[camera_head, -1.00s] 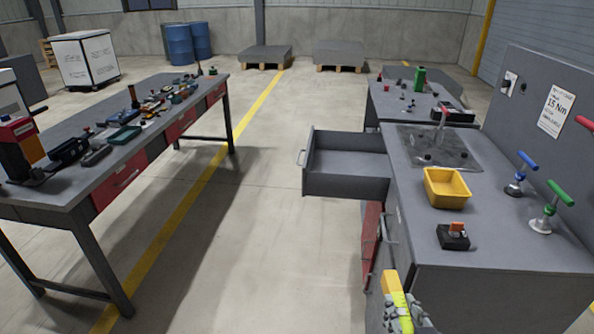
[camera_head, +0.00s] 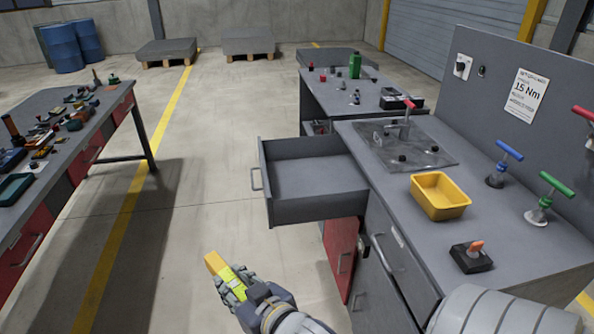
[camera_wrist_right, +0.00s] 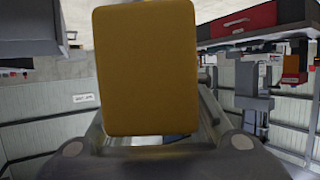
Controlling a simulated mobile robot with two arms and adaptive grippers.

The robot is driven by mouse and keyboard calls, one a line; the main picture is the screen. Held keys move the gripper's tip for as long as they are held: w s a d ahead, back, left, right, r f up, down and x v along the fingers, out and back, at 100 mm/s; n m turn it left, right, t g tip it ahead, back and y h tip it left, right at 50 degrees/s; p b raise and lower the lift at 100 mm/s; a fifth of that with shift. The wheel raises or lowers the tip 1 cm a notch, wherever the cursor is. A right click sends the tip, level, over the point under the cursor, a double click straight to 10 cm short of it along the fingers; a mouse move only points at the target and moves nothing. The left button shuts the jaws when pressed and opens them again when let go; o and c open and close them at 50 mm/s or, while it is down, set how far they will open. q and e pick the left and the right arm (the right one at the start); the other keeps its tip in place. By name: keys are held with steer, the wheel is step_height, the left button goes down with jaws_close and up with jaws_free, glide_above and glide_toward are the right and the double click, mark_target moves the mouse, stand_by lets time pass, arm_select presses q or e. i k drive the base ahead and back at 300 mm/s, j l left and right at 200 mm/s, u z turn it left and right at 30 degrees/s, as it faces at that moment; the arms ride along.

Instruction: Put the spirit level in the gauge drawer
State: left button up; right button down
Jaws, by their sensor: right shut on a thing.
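The spirit level (camera_head: 216,264) is a yellow bar with a bright yellow-green section, held in my right gripper (camera_head: 236,285). In the right wrist view its flat yellow end (camera_wrist_right: 147,68) fills the middle, with the gripper's fingers below it. The gripper is shut on it, in front of the open drawer and nearer to me, over the aisle. The grey drawer (camera_head: 318,208) is pulled out of the right bench and looks empty. I cannot read a label naming it the gauge drawer. My left gripper is not in view.
A cluttered bench (camera_head: 62,160) stands at left. The floor between is clear.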

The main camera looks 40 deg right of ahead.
mark_target(312, 172)
steer(key=i+z, duration=0.1)
steer(key=i, duration=0.75)
steer(key=i+j+z, duration=0.1)
steer(key=i, duration=0.8)
steer(key=i+z, duration=0.35)
steer(key=i, duration=0.45)
steer(key=i+j+z, duration=0.1)
steer(key=i+z, duration=0.25)
steer(key=i, duration=0.4)
steer(key=i+z, duration=0.25)
steer(key=i, duration=0.25)
steer(key=i+z, duration=0.2)
steer(key=i, duration=0.35)
steer(key=i+j+z, duration=0.25)
steer(key=i, duration=0.2)
steer(key=i+l+z, duration=0.1)
steer(key=z, duration=0.35)
steer(key=i+z, duration=0.55)
steer(key=z, duration=0.3)
steer(key=i+j+z, duration=0.15)
steer(key=z, duration=0.25)
steer(key=i+l+z, duration=0.1)
steer(key=z, duration=0.3)
steer(key=i+z, duration=0.4)
steer(key=i+j+z, duration=0.1)
steer(key=z, duration=0.3)
steer(key=i+j+z, duration=0.15)
steer(key=i+z, duration=0.2)
steer(key=z, duration=0.55)
steer(key=k+l, duration=0.05)
